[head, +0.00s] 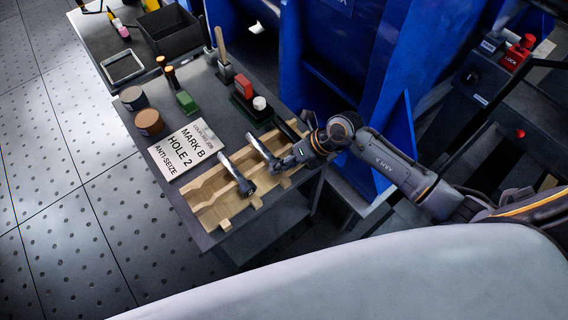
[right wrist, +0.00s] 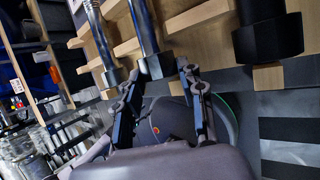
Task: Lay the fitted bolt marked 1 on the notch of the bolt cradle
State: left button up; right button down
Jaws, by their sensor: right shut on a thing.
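The wooden bolt cradle (head: 208,188) lies along the near edge of the dark table, with notches across its rails. One steel bolt (head: 237,175) with a dark head lies across it toward the left. A second bolt (head: 258,146) lies across the middle, its head at my right gripper (head: 281,163). In the right wrist view my right gripper (right wrist: 160,74) is shut on this middle bolt's dark head (right wrist: 157,66). A thicker black bolt head (right wrist: 268,37) is to the right there. I cannot read a number on any bolt. My left gripper is not in view.
A white sign (head: 187,150) reading MARK B, HOLE 2, ANTI-SEIZE lies beside the cradle. A tall blue structure (head: 340,50) rises close to my right arm.

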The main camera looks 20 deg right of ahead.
jog(key=shift+f+b, duration=0.25)
jog(key=shift+b, duration=0.05)
